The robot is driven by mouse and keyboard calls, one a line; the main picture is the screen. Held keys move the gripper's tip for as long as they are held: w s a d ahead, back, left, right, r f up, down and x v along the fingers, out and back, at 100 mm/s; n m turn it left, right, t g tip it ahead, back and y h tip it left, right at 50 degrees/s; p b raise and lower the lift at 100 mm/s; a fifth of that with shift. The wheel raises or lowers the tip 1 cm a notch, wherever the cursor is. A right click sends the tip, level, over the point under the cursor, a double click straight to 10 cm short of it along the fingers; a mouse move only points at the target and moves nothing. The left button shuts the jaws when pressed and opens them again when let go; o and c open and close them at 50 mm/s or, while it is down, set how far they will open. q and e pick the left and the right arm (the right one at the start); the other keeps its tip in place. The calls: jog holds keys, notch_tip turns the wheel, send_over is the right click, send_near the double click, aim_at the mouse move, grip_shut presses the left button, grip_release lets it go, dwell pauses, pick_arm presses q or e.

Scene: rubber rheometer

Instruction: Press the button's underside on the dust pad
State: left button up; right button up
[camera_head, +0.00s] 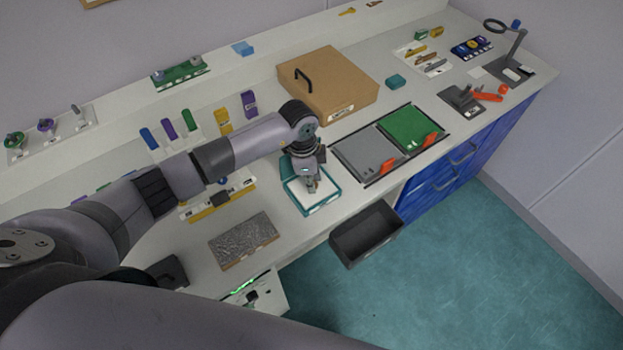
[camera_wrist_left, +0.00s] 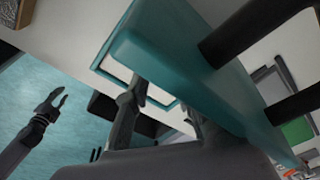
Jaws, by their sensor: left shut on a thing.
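The dust pad (camera_head: 322,200) is a white pad in a teal frame near the bench's front edge. Part of the white pad also shows in the left wrist view (camera_wrist_left: 122,70). My left gripper (camera_head: 312,187) points down over the pad, its fingertips at or just above the surface; I cannot tell whether they touch it. It is shut on the button, which is small and mostly hidden between the fingers. In the left wrist view a large teal panel (camera_wrist_left: 165,50) with black rods hides much of the fingertip area. My right gripper (camera_wrist_left: 58,98) hangs open and empty over the floor.
A cardboard box (camera_head: 328,85) stands behind the pad. Grey (camera_head: 366,152) and green (camera_head: 409,128) panels lie to its right. A dark open bin (camera_head: 366,235) is at the bench front. A textured grey slab (camera_head: 243,240) lies to the left.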

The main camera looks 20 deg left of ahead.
pick_arm(q)
jog(key=shift+a+r+p, duration=0.15)
jog(key=shift+r+p, duration=0.85)
jog(key=shift+p, duration=0.15)
notch_tip(320, 180, up, 5)
jog(key=p, duration=0.4)
jog(key=shift+f, duration=0.1)
jog(key=shift+f, duration=0.15)
jog(key=shift+f+b, duration=1.55)
jog(key=shift+f, duration=0.35)
jog(key=shift+f+b, duration=0.65)
jog(key=shift+f, duration=0.35)
jog(key=shift+f, duration=0.35)
jog(key=shift+s+f, duration=0.25)
jog(key=shift+f, duration=0.05)
